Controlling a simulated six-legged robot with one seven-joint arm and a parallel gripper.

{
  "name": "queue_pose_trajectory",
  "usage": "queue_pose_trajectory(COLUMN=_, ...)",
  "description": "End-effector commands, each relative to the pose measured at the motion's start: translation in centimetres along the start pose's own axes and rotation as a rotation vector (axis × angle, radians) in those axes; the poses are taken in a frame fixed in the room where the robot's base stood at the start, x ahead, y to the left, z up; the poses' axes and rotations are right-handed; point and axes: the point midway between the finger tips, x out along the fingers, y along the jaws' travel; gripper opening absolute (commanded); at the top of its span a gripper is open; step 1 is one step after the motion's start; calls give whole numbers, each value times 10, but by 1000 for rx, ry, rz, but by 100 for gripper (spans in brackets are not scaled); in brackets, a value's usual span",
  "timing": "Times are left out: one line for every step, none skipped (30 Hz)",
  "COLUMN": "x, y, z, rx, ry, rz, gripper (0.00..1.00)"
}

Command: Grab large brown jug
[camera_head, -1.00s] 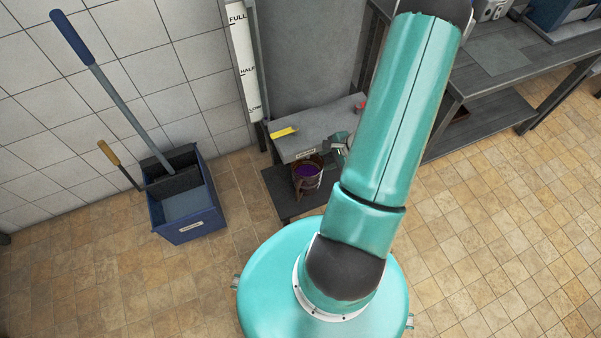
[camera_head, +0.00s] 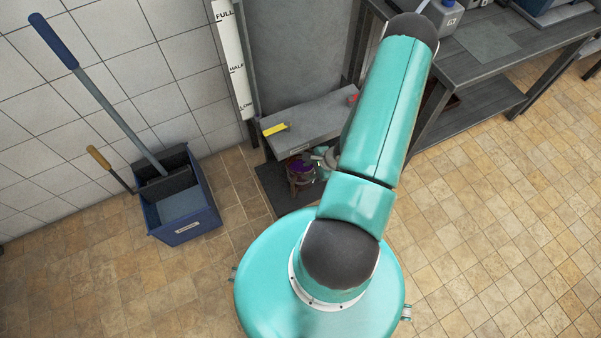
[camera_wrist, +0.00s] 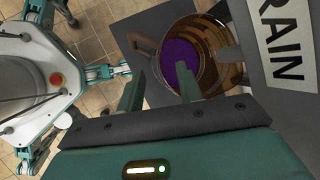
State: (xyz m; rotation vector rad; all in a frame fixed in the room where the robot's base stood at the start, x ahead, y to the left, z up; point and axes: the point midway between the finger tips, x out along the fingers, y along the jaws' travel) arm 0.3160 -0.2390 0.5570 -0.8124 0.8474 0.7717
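The large brown jug (camera_wrist: 228,66) fills the upper middle of the wrist view. It is glossy and partly see-through, with purple contents and a brown handle on its left side. In the head view the jug (camera_head: 301,180) sits on the dark low shelf, partly covered by my gripper. My gripper (camera_wrist: 160,72) is open, its two green fingers apart. The right finger overlaps the jug's near rim in the picture, and the left finger is outside, below the handle. I cannot tell whether either finger touches the jug.
A grey ledge (camera_head: 312,119) with a yellow object (camera_head: 275,129) is just above the jug. A blue mop bucket (camera_head: 186,222) stands to the left by the tiled wall. A grey workbench (camera_head: 490,45) stands at upper right. The tiled floor at right is clear.

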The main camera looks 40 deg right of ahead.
Motion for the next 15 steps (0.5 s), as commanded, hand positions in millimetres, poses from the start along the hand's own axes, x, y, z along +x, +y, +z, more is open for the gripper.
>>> queue_pose_trajectory(x=7, y=1, z=0, rx=3, ry=-2, rz=2, gripper=36)
queue_pose_trajectory(x=12, y=2, z=0, rx=4, ry=-2, rz=1, gripper=36)
queue_pose_trajectory(x=18, y=1, z=-1, rx=4, ry=-3, rz=0, gripper=36)
queue_pose_trajectory(x=22, y=2, z=-1, rx=3, ry=-3, rz=1, gripper=36)
queue_pose_trajectory(x=27, y=2, z=-1, rx=4, ry=-3, rz=2, gripper=36)
queue_pose_trajectory(x=32, y=1, z=-1, rx=1, ry=-2, rz=1, gripper=36)
queue_pose_trajectory(x=36, y=1, z=-1, rx=1, ry=-3, rz=1, gripper=36)
queue_pose_trajectory(x=39, y=0, z=-1, rx=2, ry=-3, rz=0, gripper=36)
queue_pose_trajectory(x=42, y=0, z=-1, rx=1, ry=-2, rz=0, gripper=36)
queue_pose_trajectory(x=43, y=0, z=-1, rx=0, ry=-2, rz=0, gripper=36)
queue_pose_trajectory(x=44, y=0, z=-1, rx=0, ry=-2, rz=0, gripper=36)
queue_pose_trajectory(x=44, y=0, z=-1, rx=0, ry=-2, rz=0, gripper=36)
queue_pose_trajectory(x=44, y=0, z=-1, rx=0, ry=-1, rz=0, gripper=36)
queue_pose_trajectory(x=44, y=0, z=-1, rx=0, ry=-1, rz=0, gripper=36)
queue_pose_trajectory(x=44, y=0, z=-1, rx=0, ry=-1, rz=0, gripper=36)
